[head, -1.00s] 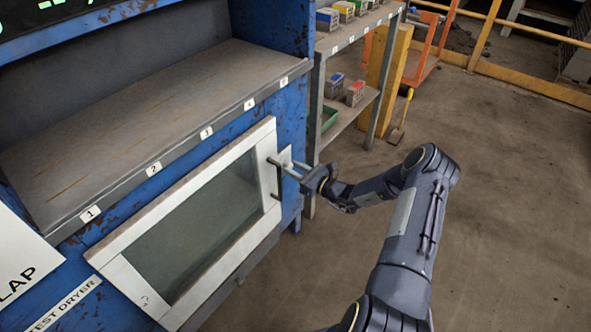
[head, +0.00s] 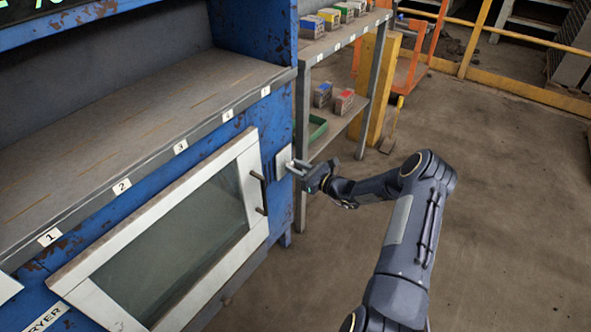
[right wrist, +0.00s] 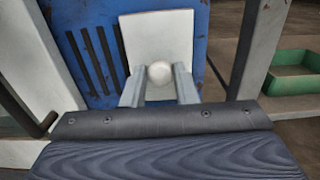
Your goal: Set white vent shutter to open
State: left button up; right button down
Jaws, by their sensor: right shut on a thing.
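The white vent shutter (right wrist: 150,30) is a flat white plate with a round pale knob (right wrist: 160,73), on the blue panel in the right wrist view. Several dark vent slots (right wrist: 95,60) show uncovered to the left of the plate. Whether the plate covers others is hidden. In the head view the shutter (head: 283,160) is a small white plate right of the white-framed door. My right gripper (head: 296,168) is at the plate, and in the right wrist view its fingers (right wrist: 160,88) are shut on the knob, one each side. My left gripper is out of view.
The white-framed glass door (head: 75,272) with a dark bar handle (head: 258,192) is just left of the shutter. A grey shelf rack (head: 335,42) with small boxes and a green tray (head: 317,128) stands to the right. Open floor lies beyond my arm.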

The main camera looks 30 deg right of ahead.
jog(key=c, duration=1.2)
grip_release()
jog(key=shift+d, duration=0.25)
jog(key=shift+o, duration=0.2)
jog(key=p+v, duration=0.1)
jog(key=v, duration=0.6)
jog(key=shift+s, duration=0.35)
jog(key=shift+r, duration=0.1)
